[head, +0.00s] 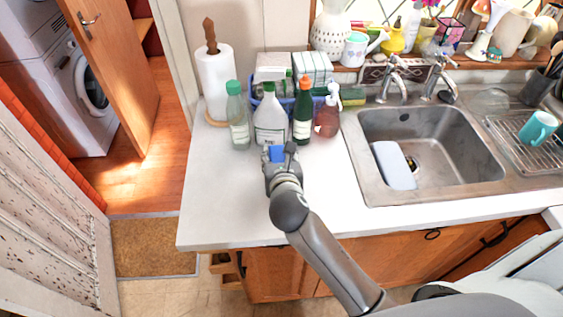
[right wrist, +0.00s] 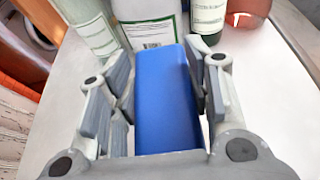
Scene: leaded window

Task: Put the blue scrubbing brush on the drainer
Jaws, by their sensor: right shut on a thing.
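The blue scrubbing brush (head: 277,154) is between the fingers of my right gripper (head: 279,152), over the left part of the counter in front of the bottles. In the right wrist view the brush (right wrist: 166,100) shows as a plain blue block with a finger on each side. My right gripper is shut on it. I cannot tell whether the brush touches the counter; its bristles are hidden. The drainer (head: 505,138) is a wire rack right of the sink, with a teal mug (head: 538,127) on it. My left gripper is not in view.
Several bottles, including a white one (head: 270,122) and a green one (head: 303,112), stand just beyond my gripper. The sink (head: 450,140), with a pale blue board (head: 393,165) in it, and its taps (head: 395,80) lie between the gripper and drainer. The front counter is clear.

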